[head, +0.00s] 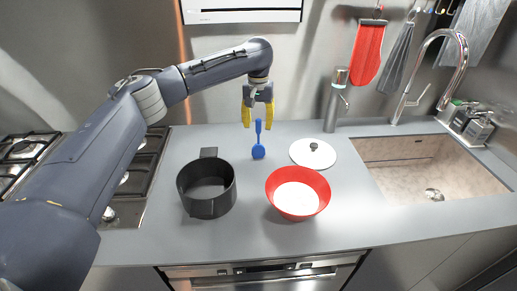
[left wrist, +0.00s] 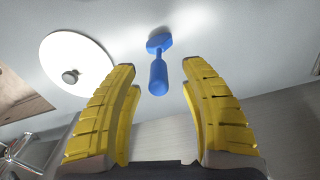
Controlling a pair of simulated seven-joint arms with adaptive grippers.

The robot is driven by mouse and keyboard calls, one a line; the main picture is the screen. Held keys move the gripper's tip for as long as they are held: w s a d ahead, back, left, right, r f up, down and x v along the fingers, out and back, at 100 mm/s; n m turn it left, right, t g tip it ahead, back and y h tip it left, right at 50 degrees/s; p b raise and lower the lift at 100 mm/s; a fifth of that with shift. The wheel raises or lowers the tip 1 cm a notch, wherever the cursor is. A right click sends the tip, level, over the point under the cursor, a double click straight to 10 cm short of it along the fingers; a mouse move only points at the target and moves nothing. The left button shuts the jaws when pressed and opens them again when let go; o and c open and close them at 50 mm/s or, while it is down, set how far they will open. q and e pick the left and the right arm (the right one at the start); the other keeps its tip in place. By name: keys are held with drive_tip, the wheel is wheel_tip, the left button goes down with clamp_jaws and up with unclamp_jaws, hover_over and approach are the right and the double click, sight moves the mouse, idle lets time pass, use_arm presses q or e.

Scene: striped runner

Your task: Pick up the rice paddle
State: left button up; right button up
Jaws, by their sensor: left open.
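Nothing is between the fingers that I can see as held. My right gripper is not in view.
A black pot (head: 189,205) and a red bowl (head: 271,188) with white contents stand in front. A white lid (head: 325,160) lies to the right, near a steel flask-like dispenser (head: 334,108). A sink (head: 390,178) is at right, a gas hob (head: 20,152) at left.

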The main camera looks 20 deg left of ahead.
sight(259, 132)
use_arm(q)
drive_tip(key=shift+d+f, duration=0.1)
drive_tip(key=shift+f, duration=1.8)
clamp_jaws()
